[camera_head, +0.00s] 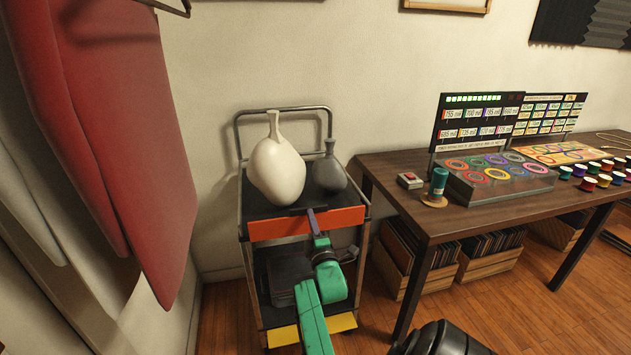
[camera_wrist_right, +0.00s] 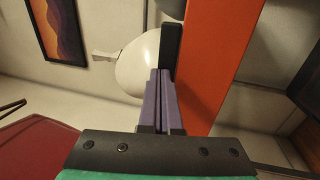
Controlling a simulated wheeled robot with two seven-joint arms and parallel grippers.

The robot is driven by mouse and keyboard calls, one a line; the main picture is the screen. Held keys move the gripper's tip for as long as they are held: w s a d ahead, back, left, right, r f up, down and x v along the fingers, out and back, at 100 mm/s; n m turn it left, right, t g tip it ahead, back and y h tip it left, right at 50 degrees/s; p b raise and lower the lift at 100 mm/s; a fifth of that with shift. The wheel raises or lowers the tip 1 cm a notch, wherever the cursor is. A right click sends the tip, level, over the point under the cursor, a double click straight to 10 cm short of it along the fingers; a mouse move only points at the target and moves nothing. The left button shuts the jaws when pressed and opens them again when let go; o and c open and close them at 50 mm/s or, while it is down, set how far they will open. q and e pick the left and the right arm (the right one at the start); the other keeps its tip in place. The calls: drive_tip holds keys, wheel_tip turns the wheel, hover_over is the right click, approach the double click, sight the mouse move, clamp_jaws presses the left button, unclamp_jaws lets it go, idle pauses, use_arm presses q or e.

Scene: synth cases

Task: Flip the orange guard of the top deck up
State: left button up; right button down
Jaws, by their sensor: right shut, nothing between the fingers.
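The wheeled cart's top deck (camera_head: 262,209) carries a white vase (camera_head: 277,170) and a dark grey vase (camera_head: 329,172). The orange guard (camera_head: 340,219) spans the front of this deck, with a dark strip along part of its upper edge. I cannot tell for sure how far it is tilted. My right gripper (camera_head: 313,218) is shut and empty, its purple fingers at the guard's upper edge. In the right wrist view, the fingers (camera_wrist_right: 162,92) lie beside the orange guard (camera_wrist_right: 222,60), against or just before the dark strip (camera_wrist_right: 172,50); contact is unclear. My left gripper is out of view.
A yellow guard (camera_head: 341,322) is at the cart's lower deck, partly hidden by my green arm. A wooden table (camera_head: 470,212) with a display panel and spools stands close on the right. Red cloth (camera_head: 140,150) hangs on the left. The wall is behind the cart.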

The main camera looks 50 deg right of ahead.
drive_tip(key=shift+w+d+r, duration=0.15)
drive_tip(key=shift+w+r, duration=0.1)
drive_tip(key=shift+r, duration=0.2)
drive_tip(key=shift+r, duration=0.35)
drive_tip(key=c, duration=1.1)
unclamp_jaws()
drive_tip(key=r, duration=0.4)
drive_tip(key=r+p, duration=0.1)
drive_tip(key=r, duration=0.7)
drive_tip(key=shift+s+r+p, duration=0.3)
drive_tip(key=shift+r+p, duration=0.05)
drive_tip(key=shift+r, duration=0.05)
drive_tip(key=r, duration=0.3)
drive_tip(key=w+r, duration=0.1)
drive_tip(key=r, duration=0.1)
drive_tip(key=shift+d+r+p, duration=0.1)
drive_tip(key=shift+r+p, duration=0.2)
drive_tip(key=shift+p, duration=0.1)
clamp_jaws()
drive_tip(key=shift+s+a+r, duration=0.2)
drive_tip(key=shift+r, duration=0.1)
drive_tip(key=shift+d+f, duration=0.1)
